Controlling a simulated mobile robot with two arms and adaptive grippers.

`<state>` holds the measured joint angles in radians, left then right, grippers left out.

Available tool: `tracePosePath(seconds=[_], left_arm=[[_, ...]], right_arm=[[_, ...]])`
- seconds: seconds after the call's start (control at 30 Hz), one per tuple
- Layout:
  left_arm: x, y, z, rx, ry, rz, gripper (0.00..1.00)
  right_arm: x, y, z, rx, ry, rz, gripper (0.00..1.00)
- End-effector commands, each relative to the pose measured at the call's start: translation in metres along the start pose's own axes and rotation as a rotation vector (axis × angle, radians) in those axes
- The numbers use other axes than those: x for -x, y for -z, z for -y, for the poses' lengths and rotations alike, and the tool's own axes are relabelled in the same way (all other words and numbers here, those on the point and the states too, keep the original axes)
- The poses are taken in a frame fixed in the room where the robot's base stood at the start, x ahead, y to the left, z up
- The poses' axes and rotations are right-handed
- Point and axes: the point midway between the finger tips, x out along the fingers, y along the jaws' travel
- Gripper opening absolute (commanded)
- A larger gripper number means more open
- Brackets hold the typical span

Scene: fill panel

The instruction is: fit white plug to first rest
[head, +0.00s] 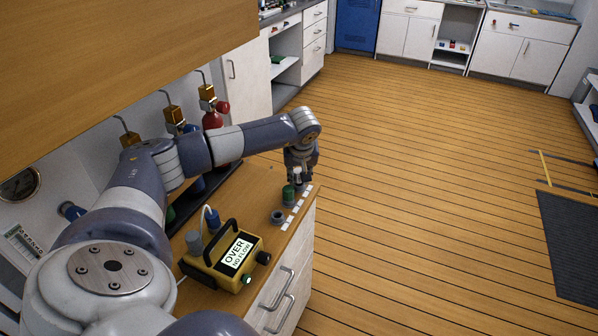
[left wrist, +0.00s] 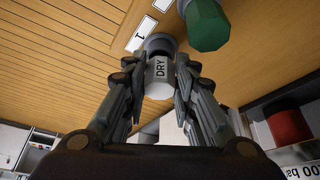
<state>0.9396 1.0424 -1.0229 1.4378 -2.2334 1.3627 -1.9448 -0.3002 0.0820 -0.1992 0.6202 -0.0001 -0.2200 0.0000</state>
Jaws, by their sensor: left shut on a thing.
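My left gripper (head: 301,168) is shut on the white plug, low over the far end of the wooden counter. The left wrist view shows the white plug (left wrist: 159,73), marked DRY, between the fingertips (left wrist: 160,88). A dark round rest (left wrist: 158,44) shows just beyond the plug, with a white label (left wrist: 126,65) bearing a single stroke beside it. The plug overlaps this rest in view; I cannot tell whether it is seated or above it. A green plug (head: 288,194) stands upright in the adjacent rest. An empty grey rest (head: 277,216) is nearer. My right gripper is out of view.
A yellow meter (head: 228,258) reading OVER NO FLOW stands on the near counter (head: 262,183). Gas bottles, one red (head: 212,120), stand along the wall behind my left arm. White labels (head: 290,218) line the counter's right edge. A wooden panel (head: 110,45) overhangs at upper left.

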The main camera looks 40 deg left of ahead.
Motion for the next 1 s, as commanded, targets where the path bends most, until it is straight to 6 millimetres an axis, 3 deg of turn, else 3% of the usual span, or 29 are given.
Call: tracePosePath(seconds=[0.6, 0.63, 0.73, 1.0], left_arm=[[-0.012, -0.005, 0.0, 0.0, 0.0, 0.001, 0.05], [-0.012, -0.005, 0.0, 0.0, 0.0, 0.001, 0.27], [-0.012, -0.005, 0.0, 0.0, 0.0, 0.001, 0.49], [-0.012, -0.005, 0.0, 0.0, 0.0, 0.0, 0.49]], right_arm=[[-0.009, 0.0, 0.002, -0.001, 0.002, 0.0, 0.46], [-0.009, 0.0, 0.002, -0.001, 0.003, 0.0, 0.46], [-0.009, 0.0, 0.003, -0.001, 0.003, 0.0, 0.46], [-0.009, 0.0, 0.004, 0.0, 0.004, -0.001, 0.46]])
